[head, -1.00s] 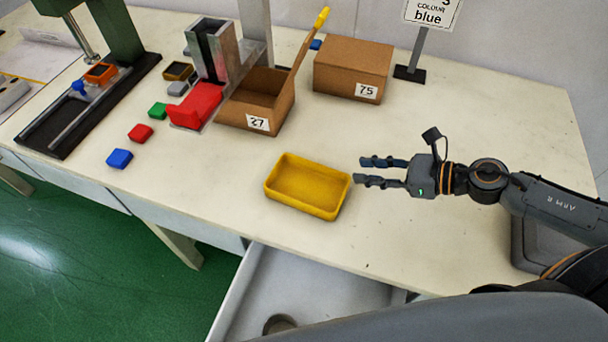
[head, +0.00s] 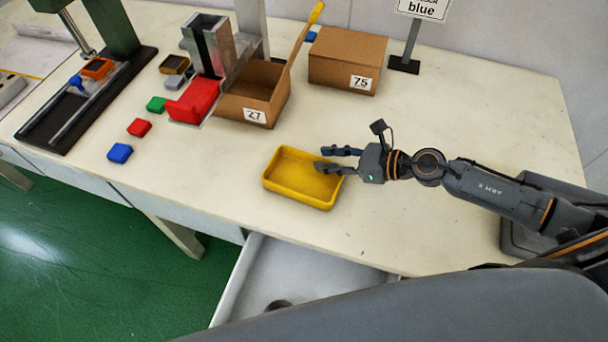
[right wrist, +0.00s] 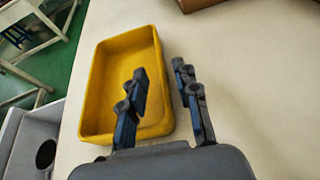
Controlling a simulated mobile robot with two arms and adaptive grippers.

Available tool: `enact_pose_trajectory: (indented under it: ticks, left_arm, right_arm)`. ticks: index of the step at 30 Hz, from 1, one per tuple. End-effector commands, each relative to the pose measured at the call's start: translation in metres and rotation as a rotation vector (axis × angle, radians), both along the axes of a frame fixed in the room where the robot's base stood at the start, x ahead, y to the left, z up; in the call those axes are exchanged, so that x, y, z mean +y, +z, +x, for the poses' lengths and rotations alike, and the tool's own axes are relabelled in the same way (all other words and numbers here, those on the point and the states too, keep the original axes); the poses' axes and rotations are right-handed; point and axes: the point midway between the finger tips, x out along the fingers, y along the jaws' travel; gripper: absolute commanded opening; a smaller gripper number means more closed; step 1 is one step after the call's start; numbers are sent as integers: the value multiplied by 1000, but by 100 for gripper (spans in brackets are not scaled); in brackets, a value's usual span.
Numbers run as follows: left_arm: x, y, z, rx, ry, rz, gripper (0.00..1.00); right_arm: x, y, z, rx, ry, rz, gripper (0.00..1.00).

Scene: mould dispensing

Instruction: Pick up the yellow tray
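The yellow tray (head: 290,188) is a shallow, empty rectangular tray lying flat on the table near its front edge. It also shows in the right wrist view (right wrist: 105,95). My right gripper (head: 328,160) is open at the tray's right end. In the right wrist view my right gripper (right wrist: 162,88) has one finger over the tray's inside and the other outside, with the tray's wall between them. I cannot tell whether either finger touches the wall. My left gripper is not in view.
A cardboard box marked 27 (head: 235,103) stands behind the tray, with a yellow-handled tool in it. A box marked 75 (head: 335,72) and a sign (head: 410,40) stand farther back. Red (head: 139,127), green (head: 156,104) and blue (head: 120,153) blocks lie left. The table's right side is clear.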

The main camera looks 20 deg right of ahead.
Motion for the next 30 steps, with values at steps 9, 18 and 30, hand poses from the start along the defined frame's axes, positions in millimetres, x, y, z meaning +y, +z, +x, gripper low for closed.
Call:
enact_pose_trajectory:
  ticks: [9, 18, 30]
  left_arm:
    - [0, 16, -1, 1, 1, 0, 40]
    - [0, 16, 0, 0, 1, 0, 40]
    - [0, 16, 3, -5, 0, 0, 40]
  right_arm:
    - [29, -14, 25, -1, 0, 3, 31]
    - [32, -18, 27, 0, 0, 0, 31]
    - [32, -17, 27, -1, 0, 1, 0]
